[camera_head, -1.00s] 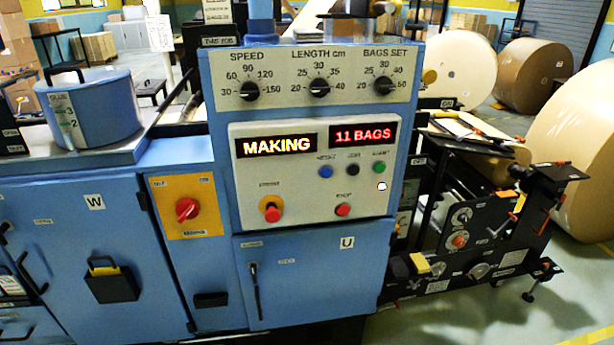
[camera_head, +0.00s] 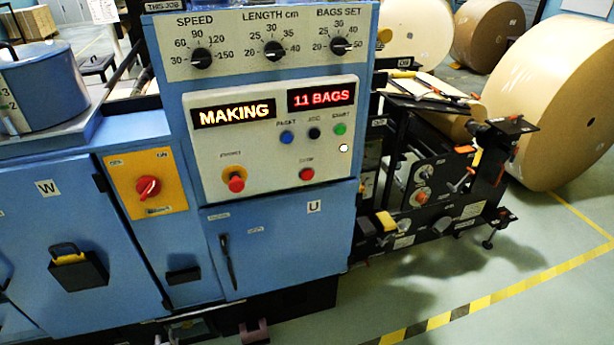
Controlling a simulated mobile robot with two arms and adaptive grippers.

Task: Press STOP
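The blue machine's control panel (camera_head: 218,161) faces me. A small red button (camera_head: 306,174) sits at its lower right, under a small blurred label that seems to read STOP. A larger red mushroom button (camera_head: 236,183) on a yellow base is at the lower left of the panel; its label is too blurred to read. Lit displays read MAKING (camera_head: 234,112) and 11 BAGS (camera_head: 321,96). Blue (camera_head: 287,137), black (camera_head: 314,133) and green (camera_head: 340,129) buttons sit in a row above the small red one. Neither of my grippers is in view.
A red rotary switch (camera_head: 148,187) is on a yellow plate to the left. SPEED, LENGTH and BAGS SET knobs (camera_head: 274,51) are above the displays. A black roll stand (camera_head: 440,190) and large kraft rolls (camera_head: 555,105) stand at the right. Floor (camera_head: 500,260) at the lower right is clear.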

